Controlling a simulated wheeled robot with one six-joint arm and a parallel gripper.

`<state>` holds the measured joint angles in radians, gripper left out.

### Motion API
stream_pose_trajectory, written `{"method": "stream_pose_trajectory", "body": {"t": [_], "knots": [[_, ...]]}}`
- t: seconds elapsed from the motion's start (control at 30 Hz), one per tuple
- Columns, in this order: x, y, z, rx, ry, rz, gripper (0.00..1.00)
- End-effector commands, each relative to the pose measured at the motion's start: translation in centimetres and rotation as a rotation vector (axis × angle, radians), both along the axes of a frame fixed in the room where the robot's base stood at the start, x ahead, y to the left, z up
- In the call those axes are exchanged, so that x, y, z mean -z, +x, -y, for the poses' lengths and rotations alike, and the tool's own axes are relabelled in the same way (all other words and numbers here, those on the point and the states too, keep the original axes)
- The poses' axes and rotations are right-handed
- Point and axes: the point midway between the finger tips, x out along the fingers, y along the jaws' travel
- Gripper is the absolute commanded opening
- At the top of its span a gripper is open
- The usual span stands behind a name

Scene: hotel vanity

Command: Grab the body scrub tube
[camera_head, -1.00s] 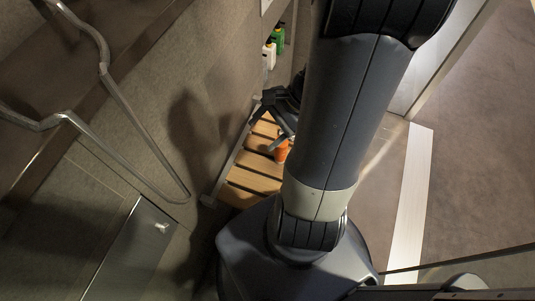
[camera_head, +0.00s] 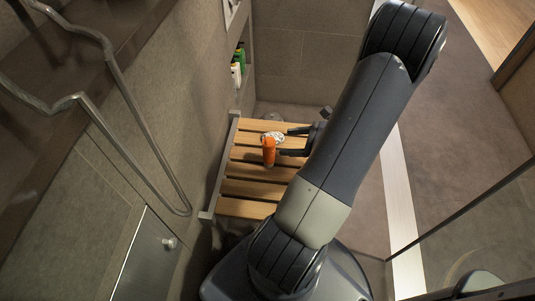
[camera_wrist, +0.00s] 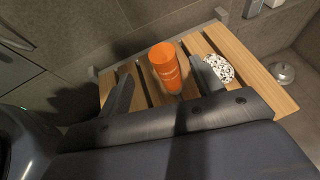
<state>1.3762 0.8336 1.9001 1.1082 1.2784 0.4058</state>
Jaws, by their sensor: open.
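The orange tube (camera_head: 269,152), which I take to be the body scrub, stands upright on a slatted wooden bench (camera_head: 250,188). In the wrist view the orange tube (camera_wrist: 166,66) shows ahead of my gripper, between the lines of its two fingers. My gripper (camera_head: 291,142) is to the right of the tube in the head view, with its fingers pointing left toward it. In the wrist view my gripper (camera_wrist: 164,88) is open, a finger on either side. I cannot tell whether either finger touches the tube.
A white, dark-speckled item (camera_wrist: 219,68) lies on the bench beside the right finger. A wall niche holds green and white bottles (camera_head: 238,62). A metal grab rail (camera_head: 125,95) runs along the left wall. A round metal piece (camera_wrist: 283,73) lies beyond the bench.

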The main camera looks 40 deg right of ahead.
Motion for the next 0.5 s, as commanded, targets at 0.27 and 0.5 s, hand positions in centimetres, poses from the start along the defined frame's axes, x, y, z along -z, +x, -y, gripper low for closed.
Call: {"method": "stream_pose_trajectory", "body": {"t": [0.27,0.5], "knots": [[1.4,2.4,-1.4,-0.003,0.0,0.0,0.63],[3.1,4.7,-2.5,-0.006,0.0,-0.001,0.63]]}}
